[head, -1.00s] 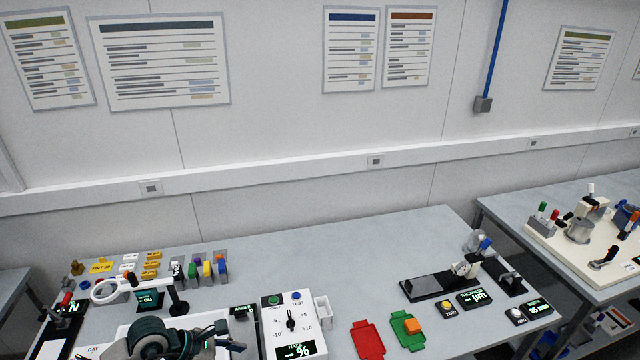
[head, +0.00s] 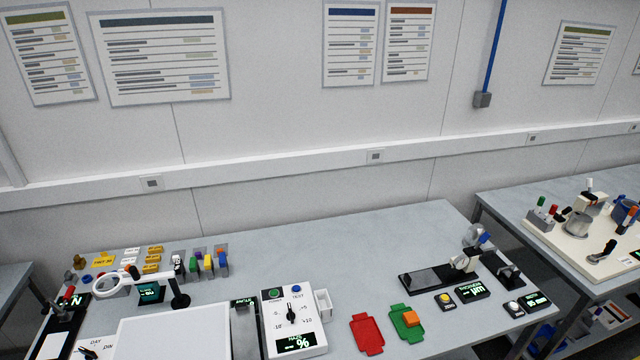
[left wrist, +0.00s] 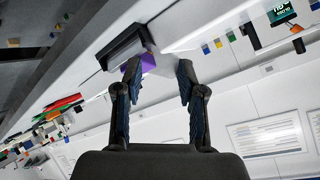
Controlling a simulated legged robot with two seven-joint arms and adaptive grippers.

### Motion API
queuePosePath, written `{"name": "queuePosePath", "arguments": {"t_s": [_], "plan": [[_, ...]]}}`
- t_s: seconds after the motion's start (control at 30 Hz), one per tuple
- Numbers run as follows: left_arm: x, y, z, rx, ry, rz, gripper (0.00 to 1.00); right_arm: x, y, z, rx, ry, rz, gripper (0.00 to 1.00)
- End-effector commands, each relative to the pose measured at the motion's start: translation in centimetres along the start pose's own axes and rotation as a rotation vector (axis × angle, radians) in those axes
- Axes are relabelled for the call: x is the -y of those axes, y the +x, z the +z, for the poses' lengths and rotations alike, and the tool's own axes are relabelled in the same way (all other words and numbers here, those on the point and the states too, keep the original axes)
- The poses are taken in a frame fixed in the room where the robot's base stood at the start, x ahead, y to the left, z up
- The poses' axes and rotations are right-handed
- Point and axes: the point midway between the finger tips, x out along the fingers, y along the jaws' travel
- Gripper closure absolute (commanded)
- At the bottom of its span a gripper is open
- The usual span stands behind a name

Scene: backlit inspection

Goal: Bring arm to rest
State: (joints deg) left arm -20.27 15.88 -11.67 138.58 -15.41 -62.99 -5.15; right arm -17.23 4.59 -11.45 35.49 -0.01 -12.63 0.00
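My left gripper (left wrist: 159,68) shows in the left wrist view with its two dark fingers spread apart. It is open, and nothing is clasped between the fingers. A purple block (left wrist: 147,64) and a dark box-like shape (left wrist: 121,46) appear beyond the left finger; their distance from it is hard to tell. Neither of my arms shows in the head view, and my right gripper is in no view.
The grey bench (head: 350,245) holds a white backlit panel (head: 172,334), a ring magnifier (head: 113,284), a white control box (head: 293,320), a red tray (head: 367,335), a green tray (head: 402,335) with an orange block (head: 410,318), and a black gauge stand (head: 428,281). Its back middle is clear.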

Motion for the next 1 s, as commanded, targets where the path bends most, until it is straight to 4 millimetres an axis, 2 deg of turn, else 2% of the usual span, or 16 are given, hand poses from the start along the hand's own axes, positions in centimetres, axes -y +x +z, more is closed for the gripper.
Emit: {"name": "queuePosePath", "arguments": {"t_s": [0.03,0.1,0.2,0.4,0.43,0.57,0.77,0.87,0.97,1.0], "plan": [[-1.5,-0.7,2.6,0.095,-0.06,0.053,0.6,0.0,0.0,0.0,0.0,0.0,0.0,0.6],[-3.5,-1.8,5.6,0.214,-0.127,0.121,0.6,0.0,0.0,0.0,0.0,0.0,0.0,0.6],[-5.9,-3.8,9.0,0.362,-0.204,0.203,0.6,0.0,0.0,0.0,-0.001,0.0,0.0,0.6],[-10.2,-8.4,14.0,0.615,-0.323,0.35,0.6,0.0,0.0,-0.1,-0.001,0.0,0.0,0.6],[-10.7,-8.3,14.6,0.636,-0.33,0.36,0.6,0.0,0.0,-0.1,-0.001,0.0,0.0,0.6],[-12.7,-4.7,17.3,0.646,-0.318,0.36,0.6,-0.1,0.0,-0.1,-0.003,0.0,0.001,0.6],[-16.7,-0.1,22.8,0.674,-0.309,0.372,0.6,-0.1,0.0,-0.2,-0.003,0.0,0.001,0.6],[-19.3,2.1,26.8,0.693,-0.302,0.38,0.6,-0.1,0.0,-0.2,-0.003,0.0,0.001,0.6],[-22.3,3.8,32.1,0.718,-0.294,0.389,0.6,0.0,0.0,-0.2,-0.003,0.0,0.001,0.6],[-23.6,4.2,34.4,0.729,-0.29,0.393,0.6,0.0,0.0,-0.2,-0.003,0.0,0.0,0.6]]}}
